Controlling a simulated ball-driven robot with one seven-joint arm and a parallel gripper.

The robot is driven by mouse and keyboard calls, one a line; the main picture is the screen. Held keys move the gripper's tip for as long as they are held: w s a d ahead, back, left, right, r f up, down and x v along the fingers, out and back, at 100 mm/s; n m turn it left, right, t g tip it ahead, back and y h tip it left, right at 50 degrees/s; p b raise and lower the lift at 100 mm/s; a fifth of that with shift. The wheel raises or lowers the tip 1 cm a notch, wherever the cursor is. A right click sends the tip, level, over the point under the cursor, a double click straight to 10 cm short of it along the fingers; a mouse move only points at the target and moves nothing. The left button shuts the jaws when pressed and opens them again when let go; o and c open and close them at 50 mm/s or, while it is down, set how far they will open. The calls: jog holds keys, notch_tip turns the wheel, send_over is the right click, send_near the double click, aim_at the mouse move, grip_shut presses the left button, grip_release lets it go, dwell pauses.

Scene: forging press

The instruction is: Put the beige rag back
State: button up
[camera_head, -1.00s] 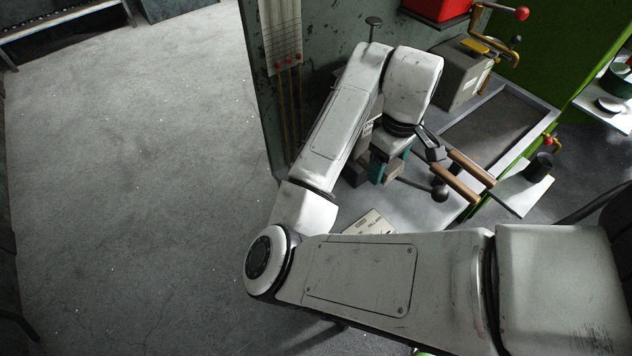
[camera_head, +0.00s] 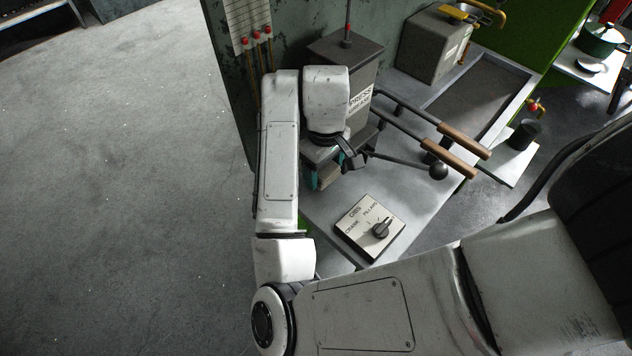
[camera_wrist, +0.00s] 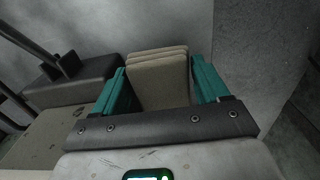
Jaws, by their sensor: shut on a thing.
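The beige rag (camera_wrist: 160,82), a folded stack of layers, sits between the teal fingers of my gripper (camera_wrist: 162,88) in the wrist view. My gripper is shut on it. In the head view my gripper (camera_head: 326,176) is beside the press, left of its lever arms, and the rag is mostly hidden there by the wrist and fingers. A grey surface lies beyond the rag in the wrist view; I cannot tell whether the rag touches it.
The press block (camera_head: 352,72) and its wooden-handled levers (camera_head: 455,150) stand close to my gripper. A ball-ended lever (camera_head: 437,170) sticks out to the right. A dial panel (camera_head: 370,228) lies on the bench in front. A recessed tray (camera_head: 480,98) is to the right. Open floor lies left.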

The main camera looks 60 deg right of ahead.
jog(key=shift+w+a+f, duration=0.15)
jog(key=shift+w+f, duration=0.3)
jog(key=shift+f, duration=0.1)
jog(key=f, duration=0.2)
jog(key=shift+w+a+f, duration=0.15)
jog(key=shift+w+f, duration=0.2)
jog(key=shift+f, duration=0.6)
jog(key=shift+f, duration=0.2)
jog(key=o, duration=0.9)
jog(key=shift+o, duration=0.2)
jog(key=shift+r, duration=0.1)
